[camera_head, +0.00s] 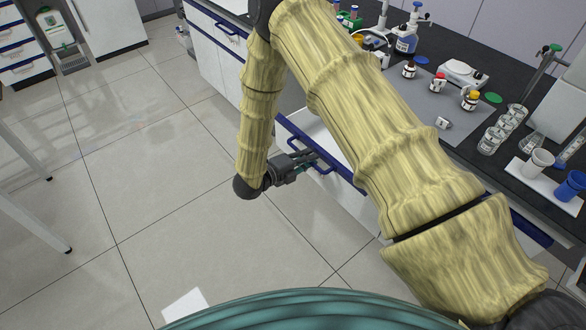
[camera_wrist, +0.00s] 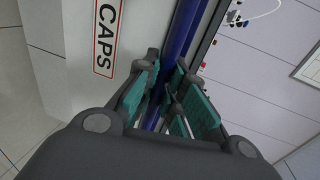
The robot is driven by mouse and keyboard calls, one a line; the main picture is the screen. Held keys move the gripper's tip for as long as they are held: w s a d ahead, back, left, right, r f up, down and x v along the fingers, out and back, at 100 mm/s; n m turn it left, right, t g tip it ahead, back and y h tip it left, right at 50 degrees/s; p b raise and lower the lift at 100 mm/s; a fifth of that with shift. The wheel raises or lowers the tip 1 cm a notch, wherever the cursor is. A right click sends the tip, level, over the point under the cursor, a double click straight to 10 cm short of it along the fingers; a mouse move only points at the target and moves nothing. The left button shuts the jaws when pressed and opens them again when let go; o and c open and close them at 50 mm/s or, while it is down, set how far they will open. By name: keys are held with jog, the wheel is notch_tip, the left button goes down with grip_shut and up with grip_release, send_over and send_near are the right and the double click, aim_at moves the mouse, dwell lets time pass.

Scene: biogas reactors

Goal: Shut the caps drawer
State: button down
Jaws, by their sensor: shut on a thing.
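The caps drawer (camera_head: 318,136) stands pulled out from the bench, with a white inside and a blue front edge. Its front carries a label reading CAPS (camera_wrist: 108,36) in the wrist view. My gripper (camera_head: 308,160) is at the drawer front and is shut on the blue drawer handle (camera_head: 322,169). In the wrist view the blue handle bar (camera_wrist: 178,40) runs between the green-padded fingers of my gripper (camera_wrist: 170,95). My arm hides part of the drawer and the bench front in the head view.
The dark bench top (camera_head: 465,150) holds several bottles, beakers, a white scale (camera_head: 463,73) and a grey mat (camera_head: 425,103). Another drawer with a blue handle (camera_head: 227,33) is further left. The tiled floor (camera_head: 165,180) left of the drawer is clear.

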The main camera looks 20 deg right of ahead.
jog(key=r+b+x, duration=0.2)
jog(key=x, duration=1.1)
jog(key=d+r+b+x, duration=0.1)
jog(key=r+b+x, duration=0.2)
jog(key=x, duration=1)
jog(key=shift+w+r+b, duration=0.2)
jog(key=shift+r+b, duration=0.15)
jog(key=shift+d, duration=0.15)
jog(key=c, duration=1.8)
grip_release()
jog(key=o, duration=0.3)
jog(key=shift+w+d+f, duration=0.1)
jog(key=shift+d+f, duration=0.05)
jog(key=v, duration=1.2)
